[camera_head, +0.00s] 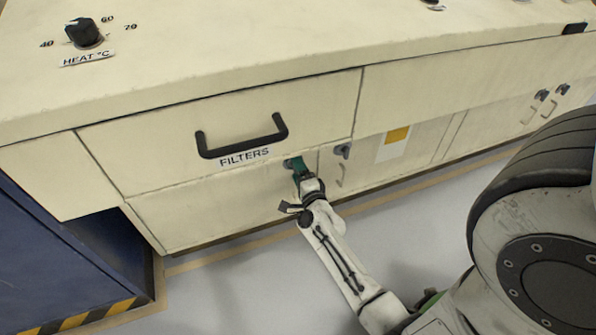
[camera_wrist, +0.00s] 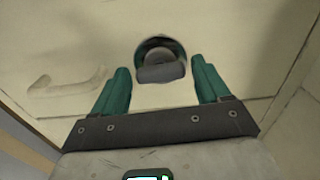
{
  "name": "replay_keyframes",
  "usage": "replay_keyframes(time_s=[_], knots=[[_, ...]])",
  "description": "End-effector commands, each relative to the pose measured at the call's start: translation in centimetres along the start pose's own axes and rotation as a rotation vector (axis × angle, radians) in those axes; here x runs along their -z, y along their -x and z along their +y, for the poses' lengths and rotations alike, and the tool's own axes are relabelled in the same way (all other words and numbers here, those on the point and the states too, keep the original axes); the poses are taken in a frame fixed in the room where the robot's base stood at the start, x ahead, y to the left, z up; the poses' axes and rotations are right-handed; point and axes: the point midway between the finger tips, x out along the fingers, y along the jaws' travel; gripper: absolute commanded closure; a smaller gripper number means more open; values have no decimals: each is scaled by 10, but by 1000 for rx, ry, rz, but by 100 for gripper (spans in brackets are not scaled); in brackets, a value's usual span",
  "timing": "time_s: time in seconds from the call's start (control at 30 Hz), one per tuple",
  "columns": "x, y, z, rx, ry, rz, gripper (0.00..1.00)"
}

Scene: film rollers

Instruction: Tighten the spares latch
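A latch (camera_wrist: 160,73) with a round base and a dark grey tab sits on a cream cabinet front. In the wrist view it lies ahead, between the two green fingers of my gripper (camera_wrist: 160,68), with clear gaps to both. The fingers are open and nothing is held. In the head view my gripper (camera_head: 299,166) is at the lower cabinet front, just below the drawer marked FILTERS, and largely hides this latch (camera_head: 288,163). No spares label can be read in either view. I cannot tell whether the fingers touch the latch.
A second latch (camera_head: 343,150) and a pale handle (camera_head: 339,174) are to the right. The black FILTERS handle (camera_head: 243,140) juts out above my gripper. More latches (camera_head: 542,95) are at far right. A blue cabinet (camera_head: 60,265) stands at left. The floor in front is clear.

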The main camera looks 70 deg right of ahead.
Motion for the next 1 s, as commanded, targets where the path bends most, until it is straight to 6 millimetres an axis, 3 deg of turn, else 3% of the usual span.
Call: replay_keyframes(time_s=[0.4,0.8,1.0], knots=[[-1,7,0,-2,1,-2,17],[0,77,-1,-3,1,-3,17],[0,102,0,-1,1,-2,17]])
